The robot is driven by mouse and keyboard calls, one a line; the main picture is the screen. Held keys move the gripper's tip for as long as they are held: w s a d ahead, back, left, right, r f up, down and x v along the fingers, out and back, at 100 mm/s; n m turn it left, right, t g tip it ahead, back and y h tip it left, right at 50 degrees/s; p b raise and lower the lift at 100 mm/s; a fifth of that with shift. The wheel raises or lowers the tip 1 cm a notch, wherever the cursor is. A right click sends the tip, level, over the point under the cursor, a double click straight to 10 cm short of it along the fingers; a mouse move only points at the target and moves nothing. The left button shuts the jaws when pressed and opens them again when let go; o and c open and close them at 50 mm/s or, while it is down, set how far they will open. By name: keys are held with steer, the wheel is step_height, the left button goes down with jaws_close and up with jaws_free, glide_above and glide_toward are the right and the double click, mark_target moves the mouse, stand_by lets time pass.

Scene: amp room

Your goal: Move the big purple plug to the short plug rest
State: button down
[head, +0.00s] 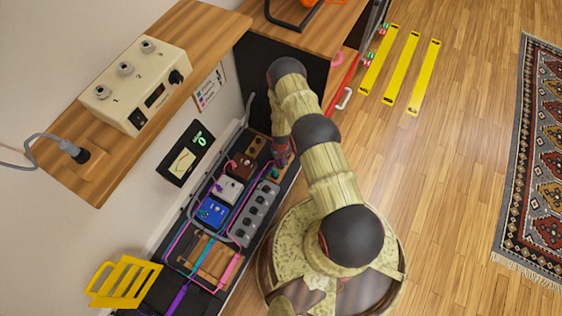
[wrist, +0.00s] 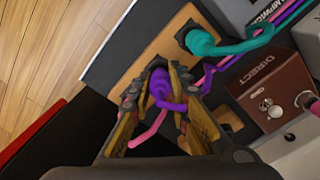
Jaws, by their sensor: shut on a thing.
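My gripper (wrist: 165,80) is shut on the big purple plug (wrist: 159,86), whose purple cable curls to the right between and past the fingers. The plug's tip is hidden, so I cannot tell whether it sits in a hole. Just beyond the fingertips is a wooden plug rest (wrist: 145,55) with a teal plug (wrist: 200,42) standing in it. Another wooden block with dark holes (wrist: 228,118) lies right of the fingers. In the head view my gripper (head: 281,152) is low over the far end of the pedal board, beside a wooden block with holes (head: 256,146).
A brown pedal (wrist: 270,105) is close on the right. White (head: 229,189), blue (head: 212,212) and grey (head: 254,213) pedals fill the board, with cables across them. A wooden shelf (head: 185,65) overhangs at left. A yellow rack (head: 124,281) stands at the near end. Open floor lies right.

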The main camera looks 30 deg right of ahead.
stand_by(0.3)
steer(key=c, duration=1.7)
jaws_free()
steer(key=shift+o, duration=0.6)
steer(key=shift+r, duration=0.1)
step_height(320, 180, up, 12)
